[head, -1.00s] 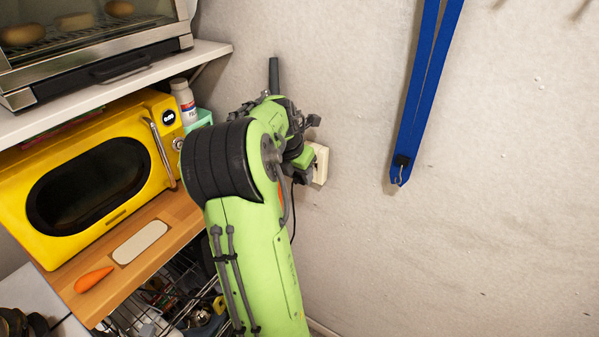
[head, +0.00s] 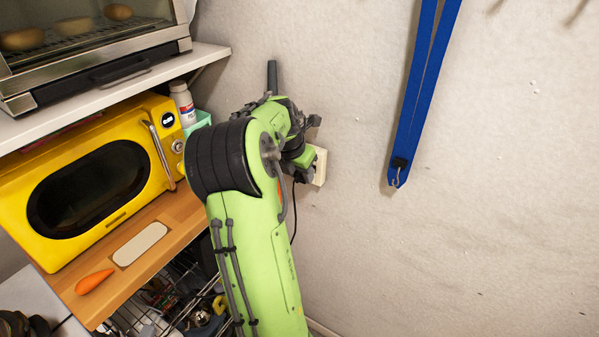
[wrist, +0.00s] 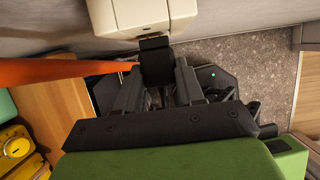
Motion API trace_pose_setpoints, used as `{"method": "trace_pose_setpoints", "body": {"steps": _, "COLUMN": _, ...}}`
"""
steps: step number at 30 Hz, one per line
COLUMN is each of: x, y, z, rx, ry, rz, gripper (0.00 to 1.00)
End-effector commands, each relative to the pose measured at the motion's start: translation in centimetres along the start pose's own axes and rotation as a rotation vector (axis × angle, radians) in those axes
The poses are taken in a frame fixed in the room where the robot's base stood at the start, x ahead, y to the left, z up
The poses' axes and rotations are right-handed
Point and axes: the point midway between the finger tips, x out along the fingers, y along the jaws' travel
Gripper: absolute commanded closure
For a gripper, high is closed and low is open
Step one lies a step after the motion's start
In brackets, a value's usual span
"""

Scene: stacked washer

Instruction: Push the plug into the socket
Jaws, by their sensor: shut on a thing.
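The cream socket box (head: 320,167) is on the wall, partly hidden behind my gripper (head: 303,163) in the head view. In the wrist view the socket (wrist: 140,17) fills the top middle. A black plug (wrist: 155,52) sits between the fingers of my gripper (wrist: 158,78), which is shut on it. The plug's front end meets the socket's lower edge in that view. How deep it sits in the socket cannot be told. A thin dark cord (head: 294,222) hangs below my gripper.
A yellow microwave (head: 95,185) stands on a wooden shelf at left, with a carrot (head: 94,281) in front. A blue strap (head: 415,105) hangs on the wall at right. An orange bar (wrist: 60,72) crosses the wrist view's left side. Bare wall lies right of the socket.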

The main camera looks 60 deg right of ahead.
Motion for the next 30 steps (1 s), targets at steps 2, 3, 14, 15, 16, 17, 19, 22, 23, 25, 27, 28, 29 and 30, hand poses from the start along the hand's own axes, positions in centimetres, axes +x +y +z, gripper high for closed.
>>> {"method": "trace_pose_setpoints", "body": {"steps": 2, "x": 0.0, "y": 0.0, "z": 0.2, "rx": 0.000, "ry": 0.000, "rz": 0.000, "gripper": 0.89}}
{"method": "trace_pose_setpoints", "body": {"steps": 3, "x": 0.0, "y": 0.0, "z": 0.3, "rx": 0.000, "ry": 0.000, "rz": 0.001, "gripper": 0.89}}
{"method": "trace_pose_setpoints", "body": {"steps": 14, "x": 0.3, "y": -0.1, "z": 1.0, "rx": 0.003, "ry": -0.001, "rz": -0.002, "gripper": 0.89}}
{"method": "trace_pose_setpoints", "body": {"steps": 15, "x": 0.4, "y": -0.1, "z": 1.0, "rx": 0.003, "ry": -0.001, "rz": -0.002, "gripper": 0.89}}
{"method": "trace_pose_setpoints", "body": {"steps": 16, "x": 0.4, "y": -0.1, "z": 1.1, "rx": 0.003, "ry": -0.001, "rz": -0.002, "gripper": 0.89}}
{"method": "trace_pose_setpoints", "body": {"steps": 17, "x": 0.4, "y": -0.1, "z": 1.2, "rx": 0.003, "ry": -0.001, "rz": -0.002, "gripper": 0.89}}
{"method": "trace_pose_setpoints", "body": {"steps": 19, "x": 0.5, "y": -0.1, "z": 1.2, "rx": 0.003, "ry": -0.001, "rz": -0.002, "gripper": 0.89}}
{"method": "trace_pose_setpoints", "body": {"steps": 22, "x": 0.5, "y": -0.1, "z": 1.2, "rx": 0.003, "ry": -0.001, "rz": -0.002, "gripper": 0.89}}
{"method": "trace_pose_setpoints", "body": {"steps": 23, "x": 0.5, "y": -0.1, "z": 1.2, "rx": 0.003, "ry": -0.001, "rz": -0.002, "gripper": 0.89}}
{"method": "trace_pose_setpoints", "body": {"steps": 25, "x": 0.5, "y": -0.1, "z": 1.3, "rx": 0.003, "ry": -0.001, "rz": -0.002, "gripper": 0.89}}
{"method": "trace_pose_setpoints", "body": {"steps": 27, "x": 0.5, "y": -0.1, "z": 1.4, "rx": 0.003, "ry": -0.001, "rz": -0.002, "gripper": 0.89}}
{"method": "trace_pose_setpoints", "body": {"steps": 28, "x": 0.5, "y": -0.1, "z": 1.4, "rx": 0.003, "ry": -0.001, "rz": -0.002, "gripper": 0.89}}
{"method": "trace_pose_setpoints", "body": {"steps": 29, "x": 0.5, "y": -0.1, "z": 1.4, "rx": 0.003, "ry": 0.000, "rz": -0.003, "gripper": 0.89}}
{"method": "trace_pose_setpoints", "body": {"steps": 30, "x": 0.5, "y": -0.1, "z": 1.4, "rx": 0.003, "ry": 0.000, "rz": -0.003, "gripper": 0.89}}
